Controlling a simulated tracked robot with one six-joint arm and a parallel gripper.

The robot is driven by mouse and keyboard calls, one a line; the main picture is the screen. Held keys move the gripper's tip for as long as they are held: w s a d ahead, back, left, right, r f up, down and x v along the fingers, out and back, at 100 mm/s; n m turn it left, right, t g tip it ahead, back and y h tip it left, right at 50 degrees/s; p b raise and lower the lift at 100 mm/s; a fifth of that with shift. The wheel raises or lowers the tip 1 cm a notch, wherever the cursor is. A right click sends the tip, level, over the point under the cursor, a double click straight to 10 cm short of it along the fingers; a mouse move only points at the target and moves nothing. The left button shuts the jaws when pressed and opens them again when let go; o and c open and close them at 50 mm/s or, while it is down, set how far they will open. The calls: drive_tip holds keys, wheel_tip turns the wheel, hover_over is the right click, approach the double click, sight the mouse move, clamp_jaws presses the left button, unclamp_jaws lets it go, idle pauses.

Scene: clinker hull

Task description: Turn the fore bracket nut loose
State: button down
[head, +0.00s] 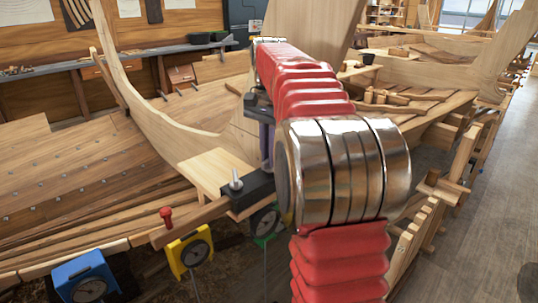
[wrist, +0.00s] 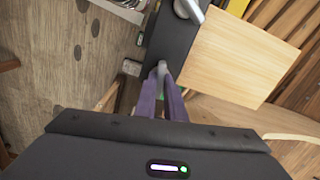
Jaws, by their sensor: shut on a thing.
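A black bracket (head: 250,192) sits on the timber rail beside a pale wooden board, with a silver bolt or lever (head: 236,180) standing on it. In the wrist view the black bracket (wrist: 178,42) runs up from my fingers, with a silver part (wrist: 188,11) at its top. My gripper (wrist: 163,76) has purple fingers that come together on a small grey nut (wrist: 162,66) at the bracket's near end. The fingers hide most of the nut. In the head view my gripper (head: 267,150) points down at the bracket's right end, partly behind my arm.
Blue (head: 86,280), yellow (head: 190,252) and green (head: 263,222) dial gauges hang along the rail. A red peg (head: 166,216) stands at left. The pale board (wrist: 238,58) lies close right of the bracket in the wrist view. Hull planking fills the left.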

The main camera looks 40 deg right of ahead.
drive_tip(key=n, duration=0.4)
drive_tip(key=shift+n, duration=2.5)
drive_tip(key=c, duration=1.8)
unclamp_jaws()
drive_tip(key=shift+c, duration=0.2)
wheel_tip(320, 180, up, 14)
drive_tip(key=shift+f, duration=0.15)
